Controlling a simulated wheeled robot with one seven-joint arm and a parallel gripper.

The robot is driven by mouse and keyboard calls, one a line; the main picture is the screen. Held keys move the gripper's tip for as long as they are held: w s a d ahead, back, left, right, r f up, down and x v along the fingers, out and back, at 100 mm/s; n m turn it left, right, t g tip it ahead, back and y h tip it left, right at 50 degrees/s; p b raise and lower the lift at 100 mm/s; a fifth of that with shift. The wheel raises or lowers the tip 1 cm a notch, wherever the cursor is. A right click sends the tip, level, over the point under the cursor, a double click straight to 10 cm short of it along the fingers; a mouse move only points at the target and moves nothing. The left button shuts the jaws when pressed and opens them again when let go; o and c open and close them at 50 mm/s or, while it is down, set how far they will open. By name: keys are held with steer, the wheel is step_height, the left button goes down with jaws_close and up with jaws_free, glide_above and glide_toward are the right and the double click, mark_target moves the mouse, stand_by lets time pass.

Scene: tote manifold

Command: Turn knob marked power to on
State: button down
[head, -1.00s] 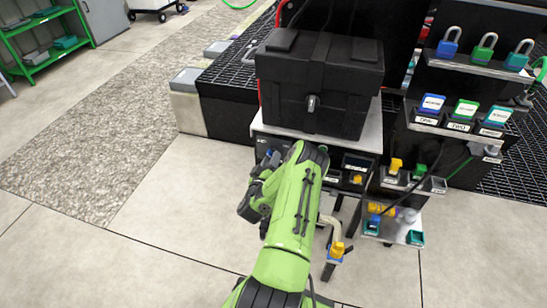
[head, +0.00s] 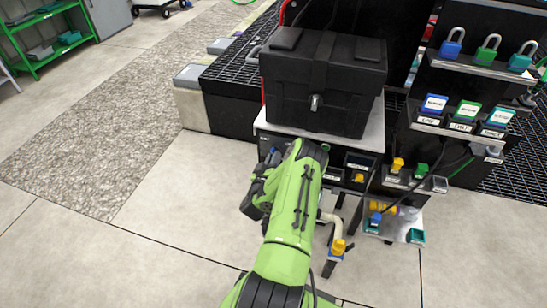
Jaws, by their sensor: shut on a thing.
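A dark control panel (head: 333,170) with small labels runs along the front of the bench, under a black case. My green arm reaches to its left part. My gripper (head: 268,165) is at the panel front, mostly hidden by my wrist, and is shut on a knob there. A small blue part shows just beside it; I cannot tell whether it is the held knob. The word power and the knob's pointer cannot be read from here. A yellow knob (head: 359,178) is on the panel to the right of my arm.
The black case (head: 322,85) stands on the bench above the panel. At right are padlocks (head: 487,55), labelled blocks (head: 466,110) and a low shelf (head: 400,226) of small parts. A bent pipe with a yellow-blue fitting (head: 338,246) stands right of my arm. Floor at left is clear.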

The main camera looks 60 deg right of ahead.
steer(key=shift+w+m+p, duration=0.15)
steer(key=shift+m+p, duration=1.35)
steer(key=shift+m, duration=6.5)
steer(key=c, duration=1.1)
jaws_free()
